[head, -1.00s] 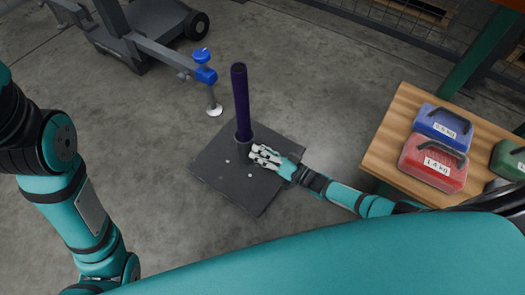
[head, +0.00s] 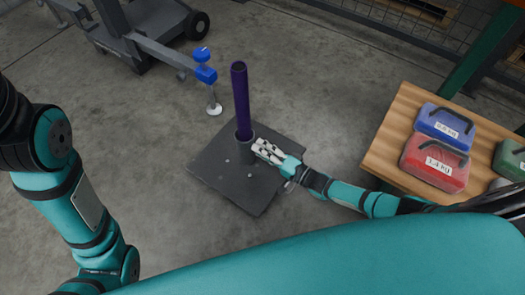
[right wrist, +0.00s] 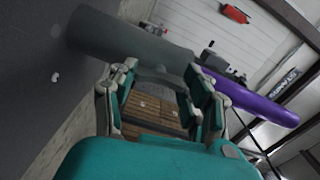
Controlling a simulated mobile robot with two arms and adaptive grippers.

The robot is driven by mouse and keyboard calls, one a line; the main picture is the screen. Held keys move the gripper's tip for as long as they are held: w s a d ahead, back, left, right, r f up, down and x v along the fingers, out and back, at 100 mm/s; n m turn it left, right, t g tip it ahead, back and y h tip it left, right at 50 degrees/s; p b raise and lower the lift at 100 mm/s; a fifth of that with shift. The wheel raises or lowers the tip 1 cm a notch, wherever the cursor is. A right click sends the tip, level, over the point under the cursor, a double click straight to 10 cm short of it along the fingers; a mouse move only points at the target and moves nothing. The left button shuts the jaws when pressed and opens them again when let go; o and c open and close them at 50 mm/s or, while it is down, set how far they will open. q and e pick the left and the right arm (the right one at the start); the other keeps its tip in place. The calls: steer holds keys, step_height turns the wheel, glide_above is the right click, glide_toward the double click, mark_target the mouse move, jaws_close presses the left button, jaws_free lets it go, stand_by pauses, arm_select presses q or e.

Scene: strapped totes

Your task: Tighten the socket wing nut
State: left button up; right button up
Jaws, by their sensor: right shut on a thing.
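A purple post (head: 241,100) stands upright in a dark grey socket (head: 248,146) on a square dark base plate (head: 222,178) on the floor. My right gripper (head: 259,147) is at the right side of the socket, low above the plate. In the right wrist view the socket (right wrist: 135,40) and the post (right wrist: 245,97) lie across the picture, just beyond the fingers (right wrist: 163,75). The right gripper is shut on the wing nut, which the fingers hide. My left arm comes in at the left; its gripper is out of view.
A wooden table (head: 388,150) at the right holds a blue weight case (head: 440,122), a red one (head: 430,165) and a green one (head: 510,158). Bare floor surrounds the plate.

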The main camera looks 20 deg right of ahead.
stand_by(0.5)
steer(key=o, duration=1.2)
steer(key=shift+c, duration=0.2)
steer(key=v, duration=1.2)
steer(key=shift+d, duration=0.1)
